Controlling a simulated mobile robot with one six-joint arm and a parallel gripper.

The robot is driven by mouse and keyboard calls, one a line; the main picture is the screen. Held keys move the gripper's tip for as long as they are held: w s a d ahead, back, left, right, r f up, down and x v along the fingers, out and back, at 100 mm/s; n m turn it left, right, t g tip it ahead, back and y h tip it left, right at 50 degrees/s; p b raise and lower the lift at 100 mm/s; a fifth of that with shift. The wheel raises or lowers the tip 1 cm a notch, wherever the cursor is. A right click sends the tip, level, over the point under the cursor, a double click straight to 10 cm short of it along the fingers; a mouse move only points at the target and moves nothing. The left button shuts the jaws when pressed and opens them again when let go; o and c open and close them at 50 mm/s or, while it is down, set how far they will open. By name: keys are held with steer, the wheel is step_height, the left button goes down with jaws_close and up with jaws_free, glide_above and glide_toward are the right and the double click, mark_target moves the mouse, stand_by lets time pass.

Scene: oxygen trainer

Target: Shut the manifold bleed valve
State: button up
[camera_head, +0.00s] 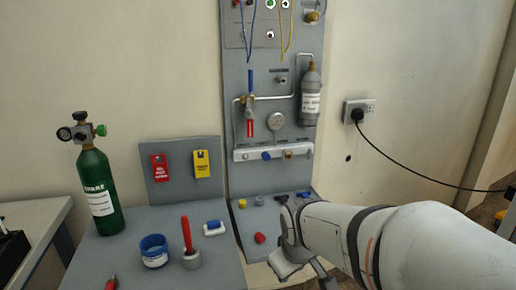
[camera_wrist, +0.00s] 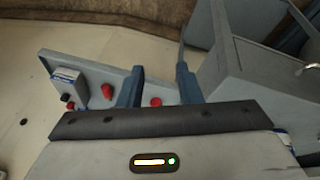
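A grey upright panel (camera_head: 240,180) carries a white manifold bar (camera_head: 240,155) with a blue knob (camera_head: 267,155) and a brass fitting (camera_head: 288,154). I cannot tell which of these is the bleed valve. My gripper (camera_wrist: 158,86) shows two fingers apart in the wrist view, with nothing held between them.
A green spare cylinder (camera_head: 98,190) stands on the grey bench (camera_head: 215,270) at left. A blue-rimmed pot (camera_head: 154,253) and a red-handled tool (camera_head: 187,235) are near it. A grey cylinder (camera_head: 311,95) hangs on the panel. A socket with a black cable (camera_head: 420,170) is at right.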

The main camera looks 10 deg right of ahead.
steer(key=w+d+r+n+t+h+p, duration=0.1)
steer(key=w+d+n, duration=0.15)
steer(key=w, duration=0.25)
steer(key=w+d+r+n+t, duration=0.2)
steer(key=w+n, duration=0.1)
steer(key=w, duration=0.2)
steer(key=n+t+y+p, duration=0.3)
steer(key=n+t, duration=0.8)
steer(key=n, duration=1.6)
glide_toward(310, 152)
steer(key=w, duration=0.3)
steer(key=shift+h, duration=0.3)
steer(key=w, duration=0.2)
steer(key=w+p, duration=0.1)
steer(key=w, duration=0.2)
steer(key=w+p, duration=0.1)
steer(key=w, duration=0.1)
steer(key=shift+w+a, duration=0.3)
steer(key=shift+w, duration=0.05)
steer(key=shift+c, duration=0.2)
jaws_close()
